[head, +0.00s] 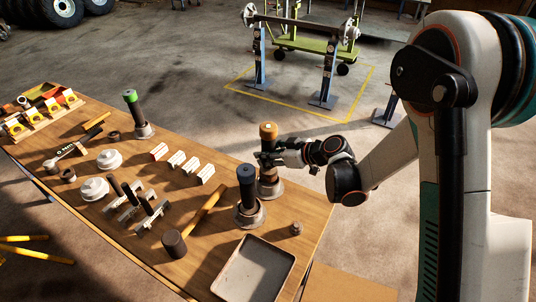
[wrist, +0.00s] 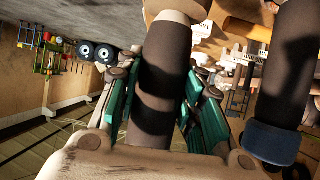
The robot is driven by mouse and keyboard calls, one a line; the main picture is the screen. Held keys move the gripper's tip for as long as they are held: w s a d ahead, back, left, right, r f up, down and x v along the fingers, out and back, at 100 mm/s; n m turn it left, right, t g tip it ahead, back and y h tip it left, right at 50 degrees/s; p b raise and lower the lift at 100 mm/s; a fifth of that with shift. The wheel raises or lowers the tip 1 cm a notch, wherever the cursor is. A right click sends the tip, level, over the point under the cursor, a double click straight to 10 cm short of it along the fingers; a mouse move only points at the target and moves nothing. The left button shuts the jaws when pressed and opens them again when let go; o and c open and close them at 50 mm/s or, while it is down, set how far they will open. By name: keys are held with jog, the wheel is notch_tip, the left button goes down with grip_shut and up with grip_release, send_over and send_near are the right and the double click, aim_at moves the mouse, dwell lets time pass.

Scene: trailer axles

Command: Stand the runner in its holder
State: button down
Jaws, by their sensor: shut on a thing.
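The runner, a dark cylinder with an orange top (head: 268,132), is upright in my gripper (head: 268,158) near the table's far right edge. In the wrist view its dark shaft (wrist: 165,85) lies between the teal fingers of my gripper (wrist: 163,105), which are shut on it. A brownish round holder (head: 270,188) shows directly below the gripper. The fingers hide part of the shaft, and I cannot tell whether its lower end is fully seated. Similar cylinders stand in grey bases: one blue-topped (head: 246,175), close by on the left, and one green-topped (head: 131,97), farther left.
The blue-topped cylinder's dark shaft (wrist: 288,75) is near my fingers in the wrist view. A mallet (head: 175,242), a grey tray (head: 258,284) and a small round part (head: 296,228) lie in front. White labelled blocks (head: 176,159) and flanged white parts (head: 109,158) are farther left.

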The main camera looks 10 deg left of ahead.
jog(key=shift+f+b, duration=0.35)
jog(key=shift+b, duration=0.1)
jog(key=shift+f+b, duration=0.25)
jog(key=shift+b, duration=0.05)
jog(key=c, duration=1.1)
grip_release()
jog(key=shift+r, duration=0.1)
